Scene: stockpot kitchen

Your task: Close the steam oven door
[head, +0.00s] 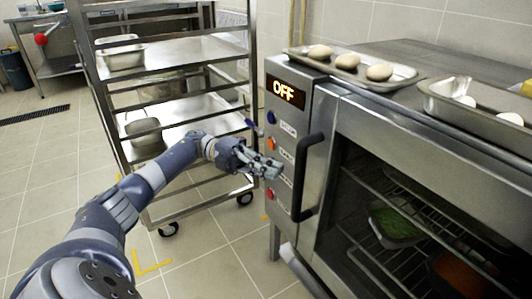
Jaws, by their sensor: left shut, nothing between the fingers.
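The steam oven (430,140) stands at the right, with a lit OFF display on its control panel (285,130). The oven door (325,155) has a black bar handle (306,178) on its left side. Racks show inside, seen through the door's window area. I cannot tell whether the door is flush with the oven or slightly ajar. My left gripper (268,168) is shut and empty, in front of the control panel and just left of the handle, apparently not holding it. My right gripper is not in view.
Trays with pale dough balls (347,62) sit on top of the oven. A wheeled metal rack (190,110) holding pans stands behind my left arm. Inside the oven are a green-filled tray (395,225) and an orange one.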

